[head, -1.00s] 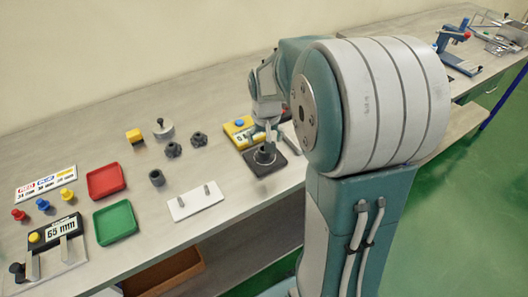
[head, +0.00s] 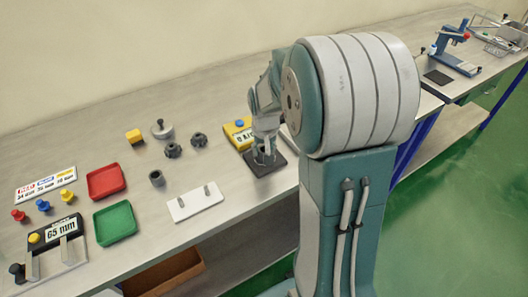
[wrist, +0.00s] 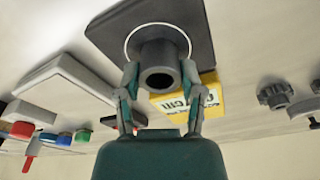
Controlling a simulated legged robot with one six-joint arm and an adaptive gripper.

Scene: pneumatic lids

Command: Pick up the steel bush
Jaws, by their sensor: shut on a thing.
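The steel bush (wrist: 158,58) is a dark grey hollow cylinder, its round bore facing the wrist camera. It is at the dark square pad (wrist: 185,20), inside a thin white ring marked there. My gripper (wrist: 159,76) has one finger on each side of the bush and is shut on it. In the head view my gripper (head: 265,150) points down over the same pad (head: 278,167), and the bush is largely hidden by the fingers. I cannot tell whether any gap separates the bush from the pad.
A yellow gauge block (head: 233,136) stands just behind the pad. A white plate with two pins (head: 194,204), a similar dark hollow cylinder (head: 157,178) and dark knobs (head: 173,150) lie to the left. Red (head: 106,182) and green (head: 115,223) trays are farther left.

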